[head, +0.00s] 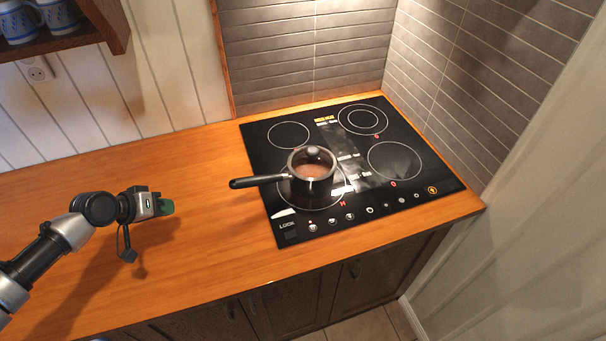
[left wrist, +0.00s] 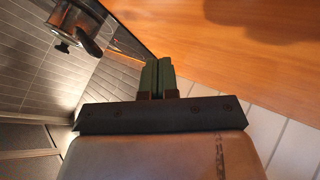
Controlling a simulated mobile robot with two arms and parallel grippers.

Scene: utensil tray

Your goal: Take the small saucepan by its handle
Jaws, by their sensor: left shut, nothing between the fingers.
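The small saucepan (head: 313,183) has a clear lid with a dark knob and stands on the front left burner of the hob. Its black handle (head: 258,181) points left, past the hob's edge. My left gripper (head: 168,207) is shut and empty above the wooden counter, left of the handle and apart from it. In the left wrist view the two green fingers (left wrist: 158,76) are together with nothing between them. That view shows part of the saucepan (left wrist: 70,20) at the upper left. My right gripper is in neither view.
The black hob (head: 262,160) is set in the wooden counter (head: 120,170), which is clear left of the hob. A tiled wall (head: 300,50) stands behind and to the right. Blue and white mugs (head: 55,15) sit on a shelf at the upper left.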

